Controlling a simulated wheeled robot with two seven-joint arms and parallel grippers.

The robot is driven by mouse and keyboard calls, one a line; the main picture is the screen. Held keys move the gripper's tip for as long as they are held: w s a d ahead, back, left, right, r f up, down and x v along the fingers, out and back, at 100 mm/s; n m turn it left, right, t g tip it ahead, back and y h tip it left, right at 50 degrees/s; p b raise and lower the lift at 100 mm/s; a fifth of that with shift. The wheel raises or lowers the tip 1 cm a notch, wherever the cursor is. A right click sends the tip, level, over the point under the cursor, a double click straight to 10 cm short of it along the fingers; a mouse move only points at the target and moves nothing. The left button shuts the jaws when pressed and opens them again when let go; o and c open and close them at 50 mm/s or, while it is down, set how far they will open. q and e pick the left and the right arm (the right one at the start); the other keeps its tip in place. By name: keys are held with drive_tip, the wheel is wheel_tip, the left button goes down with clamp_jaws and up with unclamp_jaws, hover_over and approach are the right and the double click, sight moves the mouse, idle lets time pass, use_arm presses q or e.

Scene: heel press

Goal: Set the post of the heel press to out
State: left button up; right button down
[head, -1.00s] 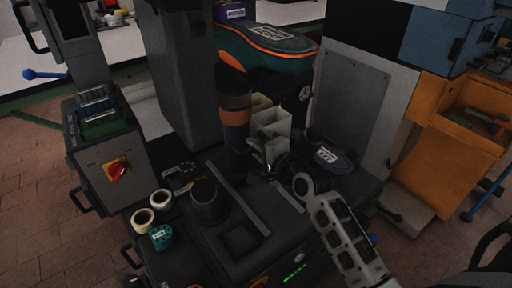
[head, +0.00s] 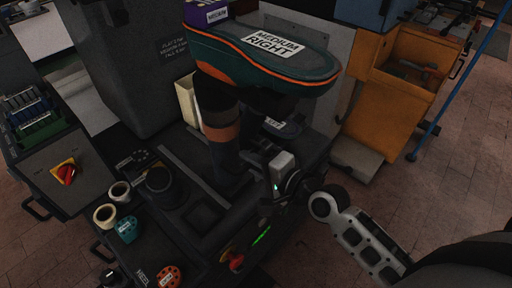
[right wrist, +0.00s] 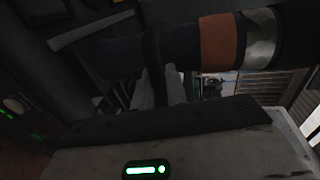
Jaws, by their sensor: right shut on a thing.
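The heel press post (head: 222,150) is a dark upright column with an orange-brown band. It stands right of the rail on the dark machine top (head: 205,215). A large green and orange shoe form (head: 265,62), labelled MEDIUM RIGHT, sits above it and hides its top. My right gripper (head: 262,160) is at the post's lower right side. In the right wrist view its two grey fingers (right wrist: 158,88) are closed about a dark part at the post, below the orange band; their exact contact is dim. My left gripper is not in view.
A black cylinder (head: 163,188), tape rolls (head: 105,214) and a teal roll (head: 127,230) lie left of the post. A red knob (head: 233,260) is on the front. A white bin (head: 187,100) stands behind. An orange cabinet (head: 390,95) is at the right.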

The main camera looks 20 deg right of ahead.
drive_tip(key=shift+s+d+f, duration=0.1)
drive_tip(key=shift+s+d, duration=0.05)
drive_tip(key=shift+s, duration=0.25)
drive_tip(key=c, duration=1.6)
unclamp_jaws()
drive_tip(key=shift+o, duration=0.6)
drive_tip(key=shift+s+d, duration=0.1)
drive_tip(key=shift+s, duration=0.05)
drive_tip(key=b+v, duration=0.2)
drive_tip(key=v, duration=1.4)
